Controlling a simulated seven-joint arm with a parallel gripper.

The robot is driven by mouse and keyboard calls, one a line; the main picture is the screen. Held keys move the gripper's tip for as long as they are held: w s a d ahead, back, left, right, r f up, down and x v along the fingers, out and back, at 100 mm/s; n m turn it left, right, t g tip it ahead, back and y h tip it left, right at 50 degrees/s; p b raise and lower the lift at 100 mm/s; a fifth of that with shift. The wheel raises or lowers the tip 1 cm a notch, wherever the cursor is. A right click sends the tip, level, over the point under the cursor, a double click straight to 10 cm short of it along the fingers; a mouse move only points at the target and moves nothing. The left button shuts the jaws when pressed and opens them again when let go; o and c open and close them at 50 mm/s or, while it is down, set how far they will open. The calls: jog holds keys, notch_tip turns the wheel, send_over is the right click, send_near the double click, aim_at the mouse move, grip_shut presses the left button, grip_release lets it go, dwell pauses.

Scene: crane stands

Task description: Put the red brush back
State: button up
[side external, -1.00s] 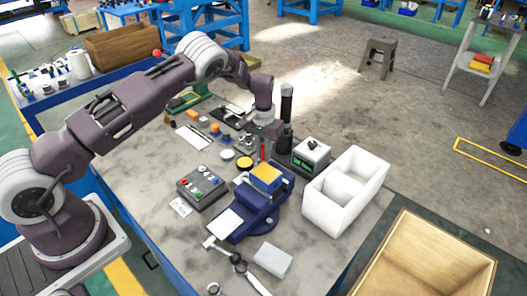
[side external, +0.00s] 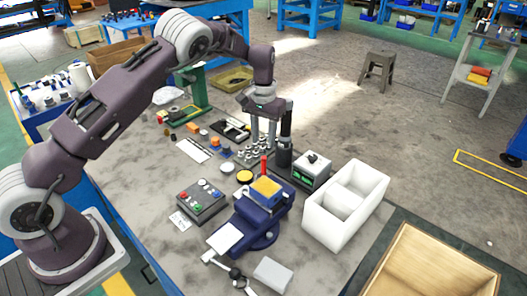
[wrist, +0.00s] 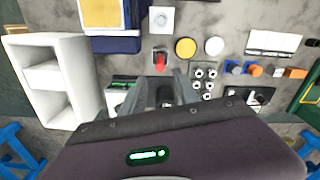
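The red brush (side external: 264,166) shows as a short red upright piece on the bench, behind the blue vise. In the wrist view the red piece (wrist: 160,61) sits at a small dark holder, just beyond my fingertips. How deep it sits cannot be told. My gripper (side external: 263,147) points down above and just behind the red piece in the side view. Its two grey fingers are apart, with a gap between them, and nothing red is between them. In the wrist view my gripper (wrist: 165,80) also shows its fingers apart.
The blue vise (side external: 262,212), a grey button box (side external: 202,203), a boxed display (side external: 311,170) and a white divided bin (side external: 345,205) are nearby. Small parts crowd the left.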

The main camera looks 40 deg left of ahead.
jog(key=shift+r, duration=0.5)
jog(key=s+d+r+t+h, duration=0.1)
jog(key=s+d+r, duration=0.1)
jog(key=s+r, duration=0.75)
jog(key=s+d+r+t, duration=0.25)
jog(key=s+r, duration=0.45)
jog(key=r, duration=0.6)
jog(key=s+d+m+t+y, duration=0.1)
jog(key=s+d+m+t, duration=0.1)
jog(key=s, duration=1.9)
jog(key=shift+s+d+f+m, duration=0.25)
jog(key=shift+s+f+m, duration=0.15)
jog(key=shift+f+m, duration=0.1)
jog(key=shift+o, duration=0.4)
jog(key=shift+r, duration=0.1)
